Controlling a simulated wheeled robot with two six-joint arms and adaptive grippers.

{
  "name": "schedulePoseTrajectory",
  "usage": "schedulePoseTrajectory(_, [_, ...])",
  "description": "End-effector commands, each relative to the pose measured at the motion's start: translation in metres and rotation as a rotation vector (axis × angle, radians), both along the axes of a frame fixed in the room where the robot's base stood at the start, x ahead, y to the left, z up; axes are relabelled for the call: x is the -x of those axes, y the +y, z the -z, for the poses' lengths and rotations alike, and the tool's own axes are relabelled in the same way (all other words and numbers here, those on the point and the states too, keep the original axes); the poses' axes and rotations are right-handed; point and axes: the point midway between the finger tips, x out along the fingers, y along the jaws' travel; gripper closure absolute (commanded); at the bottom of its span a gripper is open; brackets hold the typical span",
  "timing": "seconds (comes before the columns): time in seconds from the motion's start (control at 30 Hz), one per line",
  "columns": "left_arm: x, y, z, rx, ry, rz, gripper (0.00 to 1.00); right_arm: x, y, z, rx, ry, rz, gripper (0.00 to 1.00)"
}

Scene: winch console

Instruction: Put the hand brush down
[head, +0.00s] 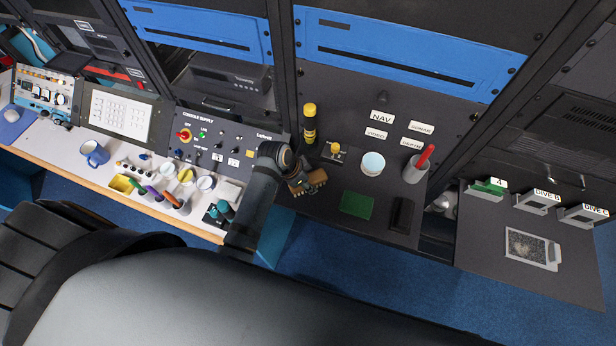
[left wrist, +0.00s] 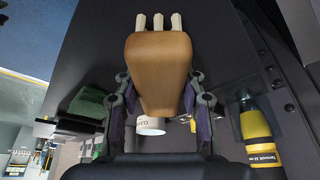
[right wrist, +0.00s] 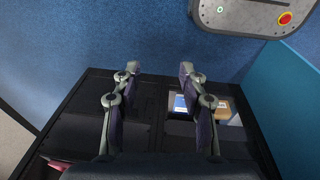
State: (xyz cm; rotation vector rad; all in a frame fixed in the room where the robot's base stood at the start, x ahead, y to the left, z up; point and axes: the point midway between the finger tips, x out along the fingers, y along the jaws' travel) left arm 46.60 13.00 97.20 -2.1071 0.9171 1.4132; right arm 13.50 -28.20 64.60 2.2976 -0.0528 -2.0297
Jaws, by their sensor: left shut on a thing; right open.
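The hand brush has a brown wooden body and pale bristle tufts. In the left wrist view the brush (left wrist: 158,65) is between the fingers of my left gripper (left wrist: 160,112), which is shut on its narrow end; the bristles point away from the gripper. In the head view the brush (head: 314,181) is over the left part of the dark desk (head: 318,205), partly hidden by my left gripper (head: 300,183). I cannot tell whether it touches the desk. My right gripper (right wrist: 158,75) is open and empty in the right wrist view, and out of the head view.
On the desk, a green pad (head: 357,205), a black block (head: 402,214), a white cup (head: 372,163) and a grey holder (head: 415,169) with a red item stand right of the brush. A yellow-and-black bottle (head: 310,125) and a yellow-topped lever (head: 335,152) are behind it.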

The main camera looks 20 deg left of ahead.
Motion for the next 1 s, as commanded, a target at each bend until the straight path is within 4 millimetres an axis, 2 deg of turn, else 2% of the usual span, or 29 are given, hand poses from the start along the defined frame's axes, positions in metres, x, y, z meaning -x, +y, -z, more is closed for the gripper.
schedulePoseTrajectory(0.03, [0.003,0.0,0.003,-0.001,0.009,0.001,0.85,-0.007,0.0,0.0,0.0,-0.01,0.0,0.57])
schedulePoseTrajectory(0.07, [0.003,0.0,0.004,-0.001,0.01,0.002,0.56,-0.009,0.0,0.0,0.0,-0.012,0.0,0.57])
schedulePoseTrajectory(0.13, [0.003,0.0,0.004,-0.002,0.01,0.001,0.46,-0.005,0.0,0.0,0.0,-0.006,0.001,0.57])
schedulePoseTrajectory(0.2, [0.003,0.0,0.003,-0.002,0.01,0.001,0.37,0.009,0.001,0.001,-0.001,0.014,0.001,0.57])
schedulePoseTrajectory(0.3, [0.003,0.0,0.003,-0.001,0.009,0.001,0.37,0.034,0.002,0.003,-0.003,0.052,0.003,0.57])
schedulePoseTrajectory(0.4, [0.002,0.0,0.003,-0.001,0.008,0.001,0.37,0.047,0.005,0.004,-0.006,0.071,0.005,0.57])
schedulePoseTrajectory(0.57, [0.003,0.002,-0.002,-0.001,0.005,0.0,0.37,0.035,0.007,0.006,-0.009,0.054,0.005,0.57])
schedulePoseTrajectory(0.7, [0.009,0.009,-0.023,-0.003,0.003,0.001,0.37,0.013,0.007,0.013,-0.009,0.019,0.003,0.57])
schedulePoseTrajectory(0.77, [0.013,0.014,-0.037,-0.004,0.002,0.001,0.37,0.009,0.006,0.017,-0.008,0.012,0.003,0.57])
schedulePoseTrajectory(1.0, [0.027,0.029,-0.088,-0.004,0.004,0.002,0.37,0.02,0.003,0.031,-0.004,0.03,0.003,0.57])
